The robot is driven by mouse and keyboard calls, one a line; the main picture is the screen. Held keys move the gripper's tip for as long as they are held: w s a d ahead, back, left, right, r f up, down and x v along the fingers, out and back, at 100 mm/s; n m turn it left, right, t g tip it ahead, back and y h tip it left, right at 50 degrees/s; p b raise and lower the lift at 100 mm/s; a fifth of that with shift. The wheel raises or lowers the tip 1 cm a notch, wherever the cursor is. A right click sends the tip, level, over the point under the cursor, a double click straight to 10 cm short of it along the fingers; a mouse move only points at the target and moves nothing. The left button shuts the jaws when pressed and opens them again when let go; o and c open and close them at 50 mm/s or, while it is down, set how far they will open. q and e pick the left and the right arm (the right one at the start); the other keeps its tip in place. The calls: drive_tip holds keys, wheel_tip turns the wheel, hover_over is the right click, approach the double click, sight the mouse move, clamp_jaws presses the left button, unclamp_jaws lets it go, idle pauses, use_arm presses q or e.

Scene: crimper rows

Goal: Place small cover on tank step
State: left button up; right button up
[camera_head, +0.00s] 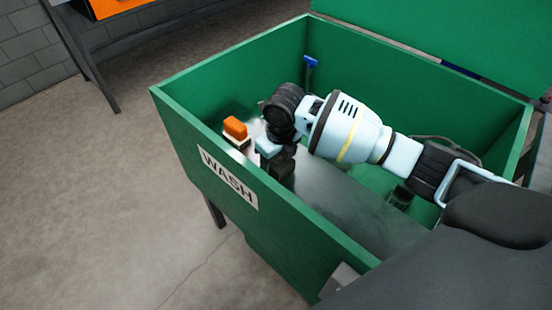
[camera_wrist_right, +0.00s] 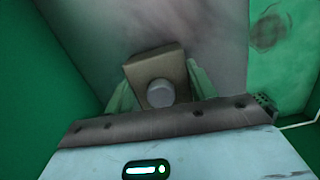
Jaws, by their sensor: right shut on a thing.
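The small cover (camera_wrist_right: 156,78) is a grey-brown block with a round knob, seen in the right wrist view. My right gripper (camera_wrist_right: 158,88) is shut on it, one pale green finger on each side. In the head view my right gripper (camera_head: 278,160) reaches down inside the green tank (camera_head: 190,150), near the wall with the WASH label. The cover is hard to make out there. The grey metal step (camera_head: 345,205) runs along inside the tank. I cannot tell whether the cover touches it. My left gripper is not in view.
An orange block (camera_head: 235,127) on a pale base stands at the tank's left, close to my right gripper. A blue-headed tool (camera_head: 310,62) leans at the back wall. The tank's raised walls surround my arm. The step right of the gripper looks clear.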

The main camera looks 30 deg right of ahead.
sight(280, 158)
drive_tip(key=shift+f, duration=0.1)
drive_tip(key=o, duration=1.2)
drive_tip(key=shift+o, duration=0.2)
drive_tip(key=r, duration=0.4)
drive_tip(key=s+r+p, duration=0.1)
drive_tip(key=r, duration=0.3)
drive_tip(key=r+p, duration=0.1)
drive_tip(key=r, duration=0.3)
drive_tip(key=shift+s+d+r, duration=0.1)
drive_tip(key=shift+s+d, duration=0.1)
